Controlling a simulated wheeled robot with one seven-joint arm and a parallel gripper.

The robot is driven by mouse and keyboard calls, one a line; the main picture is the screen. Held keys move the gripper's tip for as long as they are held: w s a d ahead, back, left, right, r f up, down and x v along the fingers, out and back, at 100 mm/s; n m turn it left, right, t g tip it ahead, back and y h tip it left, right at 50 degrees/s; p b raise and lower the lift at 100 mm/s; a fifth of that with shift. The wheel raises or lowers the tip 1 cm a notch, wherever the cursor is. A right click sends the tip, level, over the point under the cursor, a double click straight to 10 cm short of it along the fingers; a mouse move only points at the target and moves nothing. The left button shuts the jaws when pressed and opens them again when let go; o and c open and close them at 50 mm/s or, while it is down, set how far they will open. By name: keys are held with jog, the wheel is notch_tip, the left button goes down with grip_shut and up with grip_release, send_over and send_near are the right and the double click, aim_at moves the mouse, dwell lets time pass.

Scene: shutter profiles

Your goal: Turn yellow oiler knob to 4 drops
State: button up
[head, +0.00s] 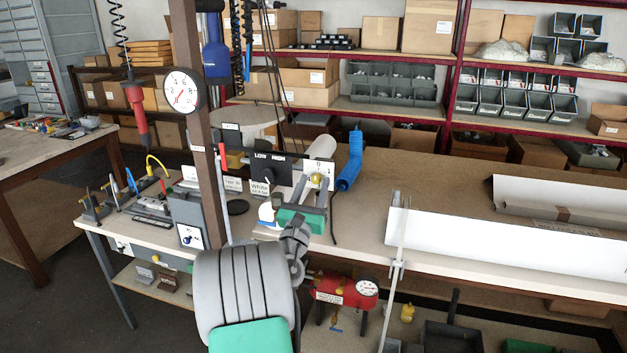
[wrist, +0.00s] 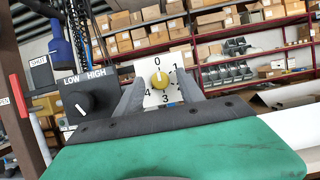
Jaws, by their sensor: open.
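The yellow oiler knob (wrist: 160,80) sits on a white dial plate (wrist: 157,98) marked 0 to 4 in the wrist view. Its pointer mark appears to point up, near 0. The 4 is at lower left and the 3 at the bottom. In the head view the knob (head: 316,180) shows small, below the 0. My gripper (wrist: 162,86) is open, with one dark finger to the left and one to the right of the knob. I cannot tell whether either finger touches it. In the head view my gripper (head: 313,195) is at the dial.
A black LOW/HIGH panel (wrist: 75,80) with a black knob (wrist: 84,104) stands close left of the dial. A brown post (head: 205,130) with a gauge (head: 182,92) is further left. A blue coil (head: 350,165) and a white profile (head: 490,238) are to the right.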

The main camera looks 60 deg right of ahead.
jog(key=shift+c, duration=0.4)
grip_shut()
